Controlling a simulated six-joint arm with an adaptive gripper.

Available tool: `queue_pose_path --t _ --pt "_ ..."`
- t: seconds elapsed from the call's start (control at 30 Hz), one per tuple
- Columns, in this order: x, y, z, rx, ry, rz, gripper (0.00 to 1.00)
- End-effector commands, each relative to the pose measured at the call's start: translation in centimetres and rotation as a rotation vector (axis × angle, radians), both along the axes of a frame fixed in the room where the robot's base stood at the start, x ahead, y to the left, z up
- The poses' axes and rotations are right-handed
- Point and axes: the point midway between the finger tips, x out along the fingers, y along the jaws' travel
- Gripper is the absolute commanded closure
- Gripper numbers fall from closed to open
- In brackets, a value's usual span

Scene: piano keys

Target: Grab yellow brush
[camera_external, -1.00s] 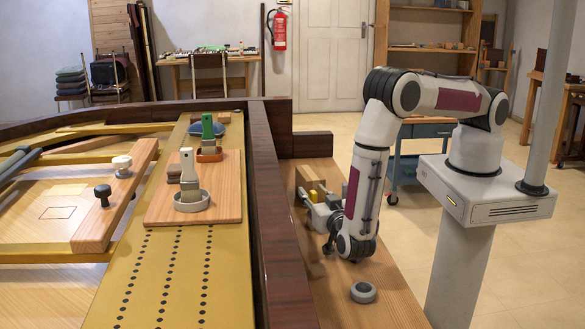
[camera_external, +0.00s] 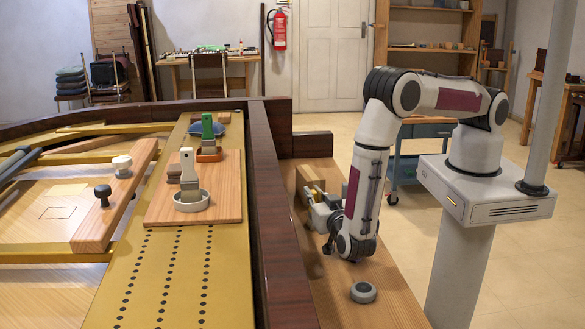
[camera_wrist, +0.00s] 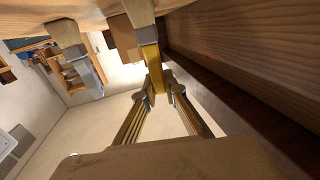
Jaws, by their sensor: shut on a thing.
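The yellow brush (camera_wrist: 151,58) shows in the wrist view as a narrow yellow strip below a wooden-coloured end at the top. My gripper (camera_wrist: 158,86) has its two fingertips closed around the lower part of the yellow strip. In the external view my gripper (camera_external: 322,213) is low over the wooden bench, beside the dark rail. Small items crowd around it there, and I cannot clearly separate the yellow brush from them.
A grey-and-wood tool (camera_wrist: 70,38) is to the left in the wrist view. A wooden block (camera_external: 311,178) stands behind my gripper, and a grey round piece (camera_external: 363,292) lies in front. The dark rail (camera_external: 268,190) rises left of the bench (camera_external: 385,292). The front of the bench is mostly clear.

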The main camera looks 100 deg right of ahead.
Motion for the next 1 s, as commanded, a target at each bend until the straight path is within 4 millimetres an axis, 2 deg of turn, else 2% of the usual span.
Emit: queue_pose_path --t 0.37,0.8,1.0 --pt "0.0 0.0 2.1 0.000 -0.002 0.000 1.00" --pt "0.0 0.0 7.3 0.000 -0.001 0.000 1.00" --pt "0.1 0.0 9.1 -0.001 -0.002 0.000 1.00"
